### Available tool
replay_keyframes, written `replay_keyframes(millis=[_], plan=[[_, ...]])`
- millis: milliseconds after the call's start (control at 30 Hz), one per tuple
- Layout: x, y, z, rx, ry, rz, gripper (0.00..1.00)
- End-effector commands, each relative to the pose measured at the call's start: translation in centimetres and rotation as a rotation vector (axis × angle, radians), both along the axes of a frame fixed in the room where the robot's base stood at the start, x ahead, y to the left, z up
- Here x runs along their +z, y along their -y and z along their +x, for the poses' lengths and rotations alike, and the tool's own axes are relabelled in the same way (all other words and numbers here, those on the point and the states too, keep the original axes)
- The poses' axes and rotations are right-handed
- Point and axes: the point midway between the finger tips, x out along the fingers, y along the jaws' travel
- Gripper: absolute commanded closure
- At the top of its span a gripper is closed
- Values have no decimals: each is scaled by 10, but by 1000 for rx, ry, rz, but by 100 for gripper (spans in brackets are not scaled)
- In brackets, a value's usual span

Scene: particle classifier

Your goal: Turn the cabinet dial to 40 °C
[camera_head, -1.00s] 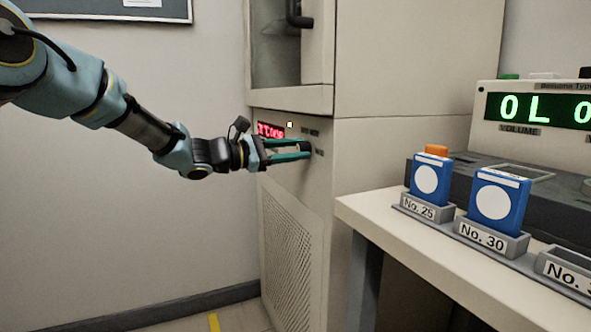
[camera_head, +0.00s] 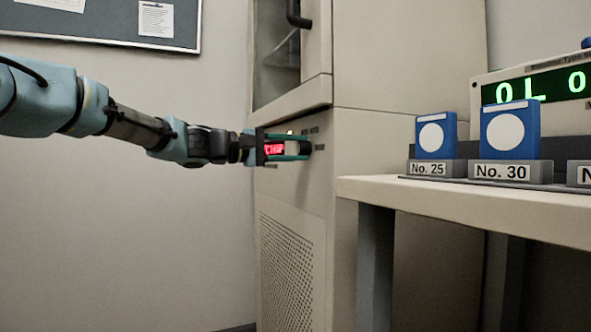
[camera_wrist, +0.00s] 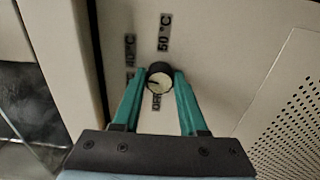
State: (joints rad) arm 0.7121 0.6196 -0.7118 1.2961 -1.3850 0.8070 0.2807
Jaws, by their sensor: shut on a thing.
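The cabinet (camera_head: 345,95) stands in the middle of the head view. Its round dark dial (camera_wrist: 160,78) has a pale face and a small white mark that looks turned to the left side. My gripper (camera_wrist: 160,80) is shut on the dial, one green finger on each side. In the head view my gripper (camera_head: 306,147) reaches the cabinet front from the left.
A red display (camera_head: 275,148) shows between my fingers; its text is unreadable. A bench (camera_head: 450,192) right of the cabinet holds blue boxes on stands marked No. 25 (camera_head: 428,169) and No. 30 (camera_head: 502,171). A perforated panel (camera_head: 286,270) lies below the dial.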

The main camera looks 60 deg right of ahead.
Motion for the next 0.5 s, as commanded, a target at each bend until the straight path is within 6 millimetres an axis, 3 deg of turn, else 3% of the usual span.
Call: replay_keyframes(millis=[33, 500], plan=[[-8, 0, 1, 1, 34, -25, 100], [-4, 0, 1, 0, 265, -189, 100]])
